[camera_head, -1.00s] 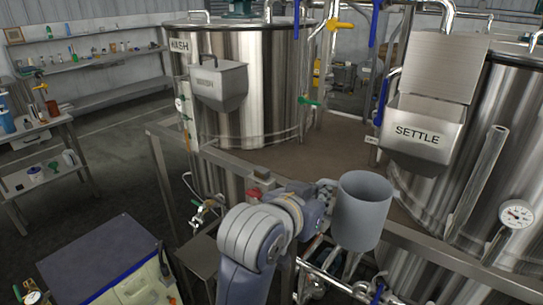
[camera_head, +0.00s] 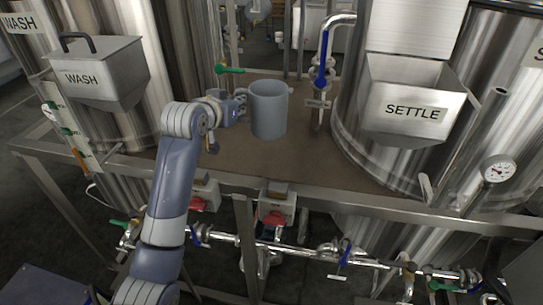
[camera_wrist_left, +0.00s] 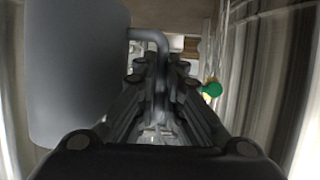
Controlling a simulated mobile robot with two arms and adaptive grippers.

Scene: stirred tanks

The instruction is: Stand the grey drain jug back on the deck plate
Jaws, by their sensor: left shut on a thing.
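The grey drain jug (camera_head: 268,112) is upright over the brown deck plate (camera_head: 300,160), between the wash and settle tanks. I cannot tell whether its base touches the plate. My left gripper (camera_head: 240,97) comes in from the left and is shut on the jug's handle. In the left wrist view the jug (camera_wrist_left: 75,75) fills the left side, and its handle runs down between the fingers of my left gripper (camera_wrist_left: 160,80). The jug's inside is mostly hidden. My right gripper is not in view.
The wash hopper (camera_head: 98,75) hangs on the tank at left. The settle hopper (camera_head: 408,105) hangs at right. A blue-handled pipe (camera_head: 323,60) drops to the deck right of the jug. A green valve handle (camera_head: 229,70) is behind it. Pipework runs below the front rail (camera_head: 330,194).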

